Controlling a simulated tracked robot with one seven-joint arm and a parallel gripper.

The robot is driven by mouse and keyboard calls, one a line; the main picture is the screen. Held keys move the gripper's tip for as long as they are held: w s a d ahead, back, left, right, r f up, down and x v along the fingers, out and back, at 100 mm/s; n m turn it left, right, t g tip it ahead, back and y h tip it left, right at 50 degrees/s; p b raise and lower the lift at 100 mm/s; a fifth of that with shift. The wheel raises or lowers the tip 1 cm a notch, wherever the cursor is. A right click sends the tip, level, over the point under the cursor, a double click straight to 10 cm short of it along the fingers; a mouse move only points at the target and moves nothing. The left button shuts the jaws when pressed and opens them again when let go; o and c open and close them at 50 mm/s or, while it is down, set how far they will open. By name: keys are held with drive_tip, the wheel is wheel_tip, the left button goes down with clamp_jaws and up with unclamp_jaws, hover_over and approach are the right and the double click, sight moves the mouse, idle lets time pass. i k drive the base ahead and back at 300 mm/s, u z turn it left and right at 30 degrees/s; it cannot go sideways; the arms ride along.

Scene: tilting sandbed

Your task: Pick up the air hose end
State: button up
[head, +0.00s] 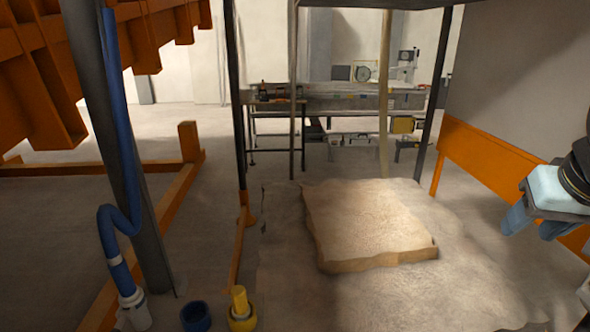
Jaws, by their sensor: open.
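A blue air hose (120,150) runs down along a dark grey post at the left and bends near its lower part. The air hose end (133,303) has a pale collar and fitting and hangs low beside the foot of the post, near the bottom edge. My gripper (535,230) is at the far right, with blue fingers under a pale body. It is open, with nothing seen between its fingers, and far from the hose end. The right edge cuts off part of my arm.
A blue ring-shaped part (195,316) and a yellow fitting (241,309) stand right of the hose end. A sand slab (370,222) lies mid-floor. Dark posts and an orange frame (170,205) stand around. A workbench (340,98) is at the back.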

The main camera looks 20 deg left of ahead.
sight(118, 267)
drive_tip(key=z, duration=0.75)
drive_tip(key=i, duration=0.1)
drive_tip(key=u, duration=2.95)
drive_tip(key=k, duration=0.9)
drive_tip(key=u, duration=0.15)
drive_tip(key=i, duration=0.9)
drive_tip(key=z, duration=0.1)
